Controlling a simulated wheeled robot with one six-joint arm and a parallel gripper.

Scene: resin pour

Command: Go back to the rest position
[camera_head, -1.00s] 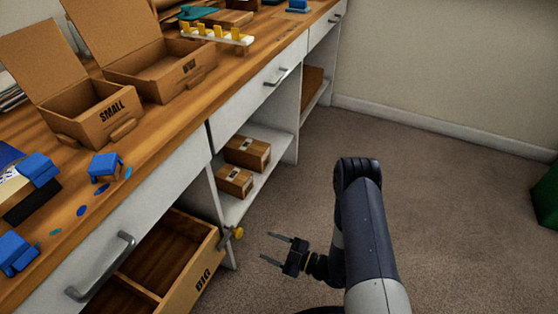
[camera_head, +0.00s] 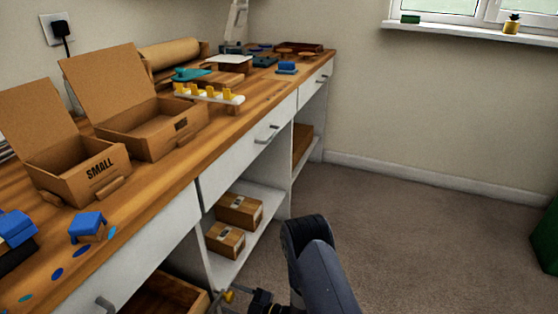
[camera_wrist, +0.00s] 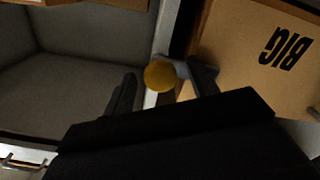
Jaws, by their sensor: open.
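My gripper (camera_wrist: 164,82) is open in the wrist view, with one dark finger on each side. A round yellow knob (camera_wrist: 160,76) shows between the fingers; I cannot tell its depth from them, but nothing is seen gripped. In the head view my gripper (camera_head: 260,302) is at the bottom edge, partly cut off, just right of the yellow knob (camera_head: 229,296). The knob is by the front corner of an open wooden drawer (camera_head: 170,295).
The wooden worktop (camera_head: 150,205) carries two open cardboard boxes, one marked SMALL (camera_head: 85,172), and a blue-topped block (camera_head: 87,226). Two small cartons (camera_head: 238,211) lie on the shelf below. Carpeted floor (camera_head: 400,240) to the right is clear, up to a green object (camera_head: 546,240).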

